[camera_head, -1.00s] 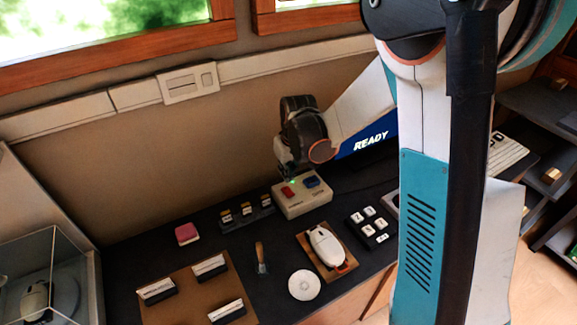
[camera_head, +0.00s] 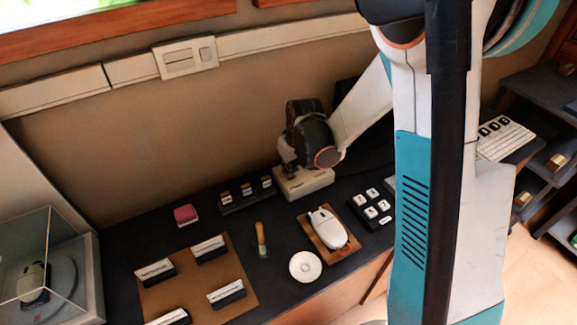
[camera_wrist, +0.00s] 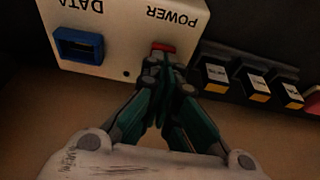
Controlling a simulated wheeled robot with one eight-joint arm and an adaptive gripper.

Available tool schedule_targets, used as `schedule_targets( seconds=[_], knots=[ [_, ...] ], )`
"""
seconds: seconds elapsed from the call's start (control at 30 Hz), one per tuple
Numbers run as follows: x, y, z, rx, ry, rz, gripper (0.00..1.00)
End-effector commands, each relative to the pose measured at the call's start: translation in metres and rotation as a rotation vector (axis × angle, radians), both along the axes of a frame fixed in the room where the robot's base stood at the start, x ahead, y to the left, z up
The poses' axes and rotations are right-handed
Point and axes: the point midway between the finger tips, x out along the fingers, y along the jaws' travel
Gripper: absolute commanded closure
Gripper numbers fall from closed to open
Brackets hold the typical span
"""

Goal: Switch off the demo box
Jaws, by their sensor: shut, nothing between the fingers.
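The demo box is a cream box (camera_head: 305,187) at the back of the dark table, partly hidden behind my gripper (camera_head: 290,167). In the wrist view the box (camera_wrist: 120,25) shows upside-down DATA and POWER labels. A blue socket (camera_wrist: 78,46) is under DATA and a red rocker switch (camera_wrist: 163,46) is under POWER. My gripper (camera_wrist: 163,64) is shut and empty, its tips at the red switch, seeming to touch it and hiding part of it. A small indicator (camera_wrist: 126,73) on the box looks dark.
A rack of small blocks (camera_head: 245,193) stands close left of the box. A white mouse on a wooden board (camera_head: 340,257), a keypad (camera_head: 370,207), a brush (camera_head: 261,240) and a white disc (camera_head: 305,266) lie in front. A glass case (camera_head: 45,262) is at left.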

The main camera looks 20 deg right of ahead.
Motion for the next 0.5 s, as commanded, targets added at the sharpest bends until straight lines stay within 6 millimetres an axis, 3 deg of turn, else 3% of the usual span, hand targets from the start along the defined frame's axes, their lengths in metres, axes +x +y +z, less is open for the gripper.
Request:
schedule_targets(
  seconds=[0.1, 0.5],
  knots=[
    [-0.0073, -0.0016, -0.0079, 0.008, -0.038, -0.002, 1.00],
    [-0.0090, -0.0018, -0.0062, 0.007, -0.035, -0.001, 1.00]
  ],
)
